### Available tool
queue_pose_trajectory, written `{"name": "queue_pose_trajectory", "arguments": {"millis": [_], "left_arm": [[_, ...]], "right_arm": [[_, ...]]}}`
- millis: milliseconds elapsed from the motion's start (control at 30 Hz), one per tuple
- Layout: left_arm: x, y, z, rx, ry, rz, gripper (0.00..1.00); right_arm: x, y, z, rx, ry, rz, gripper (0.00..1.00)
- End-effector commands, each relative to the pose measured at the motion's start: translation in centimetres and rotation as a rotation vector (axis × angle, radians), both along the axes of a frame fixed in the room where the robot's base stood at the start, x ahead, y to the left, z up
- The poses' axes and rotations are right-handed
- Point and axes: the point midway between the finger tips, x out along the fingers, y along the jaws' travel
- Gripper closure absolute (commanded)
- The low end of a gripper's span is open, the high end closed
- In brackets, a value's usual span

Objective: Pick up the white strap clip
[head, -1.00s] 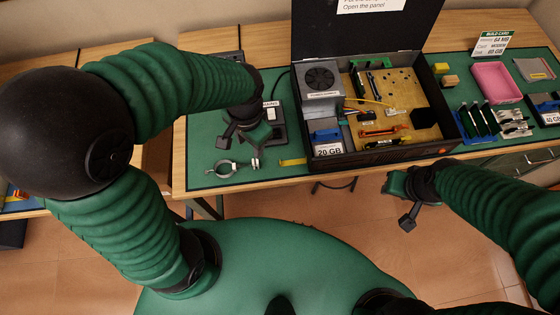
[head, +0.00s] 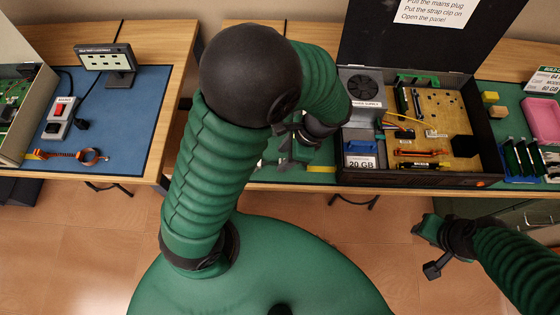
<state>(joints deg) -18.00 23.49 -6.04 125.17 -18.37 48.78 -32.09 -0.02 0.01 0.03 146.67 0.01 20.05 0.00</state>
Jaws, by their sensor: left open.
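The white strap clip is mostly hidden behind my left arm and gripper. Only a small pale bit (head: 261,163) that looks like part of it shows on the green mat (head: 285,177), left of the open computer case. My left gripper (head: 290,150) is open, low over the mat at the clip's place. I cannot tell whether its fingers touch the clip. My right gripper (head: 428,248) hangs in front of the table, over the floor and away from the clip.
The open computer case (head: 400,178) stands close right of my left gripper, with its lid (head: 370,45) raised. A yellow strip (head: 321,169) lies at the mat's front edge.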

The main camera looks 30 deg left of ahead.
Motion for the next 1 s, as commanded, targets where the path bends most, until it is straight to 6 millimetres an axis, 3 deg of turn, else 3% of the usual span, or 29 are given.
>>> {"name": "queue_pose_trajectory", "arguments": {"millis": [133, 400, 733, 1000], "left_arm": [[-0.6, 0.7, -2.4, 0.003, 0.003, -0.001, 0.56], [-0.7, 1.2, -2.8, -0.001, 0.0, 0.0, 0.58], [-0.6, 1.1, -2.7, 0.0, 0.001, 0.0, 1.0], [-0.6, 1.1, -2.7, 0.0, 0.0, 0.0, 1.0]], "right_arm": [[0.0, 0.0, -0.6, 0.0, 0.0, -0.001, 0.64], [0.0, 0.0, -0.6, 0.0, 0.0, -0.001, 0.64], [0.0, 0.0, -0.6, 0.0, 0.0, -0.001, 0.64], [0.0, 0.0, -0.5, 0.0, 0.0, -0.001, 0.64]]}}
